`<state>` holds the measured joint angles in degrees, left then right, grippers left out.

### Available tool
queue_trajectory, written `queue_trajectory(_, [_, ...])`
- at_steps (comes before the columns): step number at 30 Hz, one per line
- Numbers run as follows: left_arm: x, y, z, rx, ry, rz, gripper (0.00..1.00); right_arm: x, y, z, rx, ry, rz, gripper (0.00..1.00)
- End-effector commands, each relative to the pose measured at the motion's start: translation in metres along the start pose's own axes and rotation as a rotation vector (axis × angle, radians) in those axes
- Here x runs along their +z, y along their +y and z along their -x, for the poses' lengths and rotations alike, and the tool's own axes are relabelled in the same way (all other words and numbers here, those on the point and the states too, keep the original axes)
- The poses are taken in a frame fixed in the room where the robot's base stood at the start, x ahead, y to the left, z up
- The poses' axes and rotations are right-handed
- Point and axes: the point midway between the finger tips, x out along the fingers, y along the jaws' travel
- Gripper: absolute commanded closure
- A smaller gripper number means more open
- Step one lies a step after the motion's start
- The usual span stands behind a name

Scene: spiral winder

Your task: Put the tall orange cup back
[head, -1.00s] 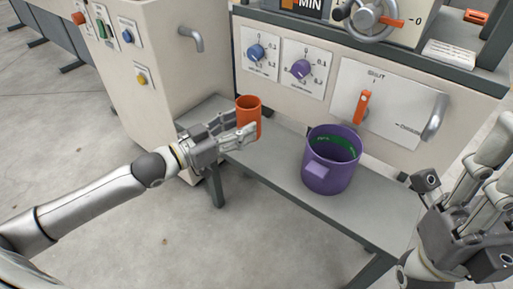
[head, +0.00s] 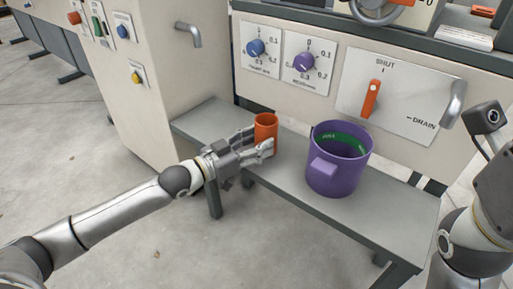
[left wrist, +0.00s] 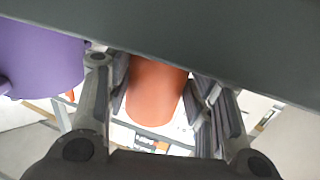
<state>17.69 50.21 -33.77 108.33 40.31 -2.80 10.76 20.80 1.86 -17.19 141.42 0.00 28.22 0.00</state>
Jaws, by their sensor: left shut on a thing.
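The orange cup (head: 266,122) is upright at the grey bench, left of the purple bucket. My left gripper (head: 262,146) is shut on it, with fingers around its lower part. In the left wrist view the cup (left wrist: 155,92) sits between the two fingers, and the grey bench hides one end of it. I cannot tell whether its base touches the bench top. My right arm (head: 480,225) shows at the right edge; its fingers are out of the picture.
The purple bucket (head: 336,178), with green marking inside, stands on the grey bench (head: 380,211). Behind are blue (head: 255,47) and purple (head: 303,62) dials and an orange lever (head: 371,99) pointing to SHUT. The bench's left end is clear.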

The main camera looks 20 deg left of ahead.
Motion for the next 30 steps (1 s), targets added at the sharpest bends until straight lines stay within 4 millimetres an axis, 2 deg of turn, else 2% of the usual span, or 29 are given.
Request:
queue_trajectory(12, [0.0036,0.0000,0.0000,0.000,0.000,0.000,0.79,-0.0006,-0.0002,-0.0008,-0.001,0.003,0.000,0.66])
queue_trajectory(13, [0.0034,0.0000,0.0000,0.000,0.000,0.000,0.48,-0.0006,-0.0002,-0.0010,-0.001,0.003,0.000,0.66])
queue_trajectory(17, [0.0032,0.0001,0.0000,0.000,0.000,0.000,0.32,-0.0007,-0.0003,-0.0010,-0.001,0.003,0.000,0.66])
queue_trajectory(18, [0.0032,0.0001,0.0001,0.000,0.000,0.000,0.30,-0.0007,-0.0003,-0.0009,-0.001,0.003,0.000,0.66])
queue_trajectory(30, [-0.0005,-0.0002,0.0023,-0.001,-0.001,0.000,0.30,-0.0007,-0.0001,-0.0033,-0.002,0.004,0.000,0.66])
